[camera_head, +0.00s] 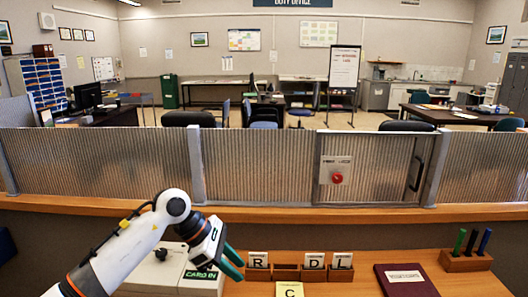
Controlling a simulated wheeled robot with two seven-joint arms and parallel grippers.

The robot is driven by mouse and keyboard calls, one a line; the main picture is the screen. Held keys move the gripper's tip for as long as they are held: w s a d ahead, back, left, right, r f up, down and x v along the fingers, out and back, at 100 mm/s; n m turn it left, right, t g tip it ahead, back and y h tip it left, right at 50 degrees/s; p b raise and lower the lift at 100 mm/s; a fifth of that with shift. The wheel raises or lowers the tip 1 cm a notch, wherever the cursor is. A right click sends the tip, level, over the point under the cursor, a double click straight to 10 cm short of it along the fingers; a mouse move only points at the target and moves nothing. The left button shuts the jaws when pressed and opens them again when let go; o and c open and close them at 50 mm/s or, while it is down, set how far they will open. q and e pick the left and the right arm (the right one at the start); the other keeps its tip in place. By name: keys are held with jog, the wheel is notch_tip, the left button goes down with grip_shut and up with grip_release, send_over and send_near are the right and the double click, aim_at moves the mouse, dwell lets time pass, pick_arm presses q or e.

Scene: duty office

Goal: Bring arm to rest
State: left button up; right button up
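My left arm, white with black joints, comes in from the lower left over the wooden counter. Its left gripper (240,270) has green fingers that appear spread apart, with nothing seen between them. The gripper hangs beside a light grey box (150,277) with a black knob and a green "CARD IN" label (201,274), just left of the letter rack. My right arm and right gripper are not in view.
A wooden rack (287,272) holds cards lettered R, D and L. A yellow C card (289,289) lies in front. A dark red book (405,280) and a pen block (465,261) are at right. A ribbed partition (265,170) with a red button (337,178) stands behind.

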pick_arm(q)
jog(key=s+d+r+n+h, duration=0.2)
jog(key=s+d+n+h, duration=0.15)
jog(key=d+h, duration=0.45)
notch_tip(320, 180, up, 6)
jog(key=s+r+n+t+h, duration=0.1)
jog(key=n+t+h, duration=0.4)
jog(key=n+t, duration=0.3)
jog(key=s+a+f+n+t+y, duration=0.1)
jog(key=a+f+n+t+y, duration=0.6)
jog(key=n, duration=0.9)
jog(key=s+a+f+n+t+y, duration=0.15)
jog(key=a+f+n+y, duration=0.55)
jog(key=a+n+y, duration=0.75)
jog(key=s+f+n+g+h, duration=0.1)
jog(key=s+f+n+g, duration=0.55)
jog(key=s, duration=0.55)
jog(key=s+f+n+g, duration=0.4)
jog(key=s+f+g, duration=0.3)
jog(key=s+f, duration=0.4)
notch_tip(320, 180, down, 25)
jog(key=s+g, duration=0.1)
jog(key=s, duration=0.2)
jog(key=s+a+f+g, duration=0.1)
jog(key=s+a+f, duration=0.2)
jog(key=s+f, duration=1.3)
jog(key=shift+a, duration=0.15)
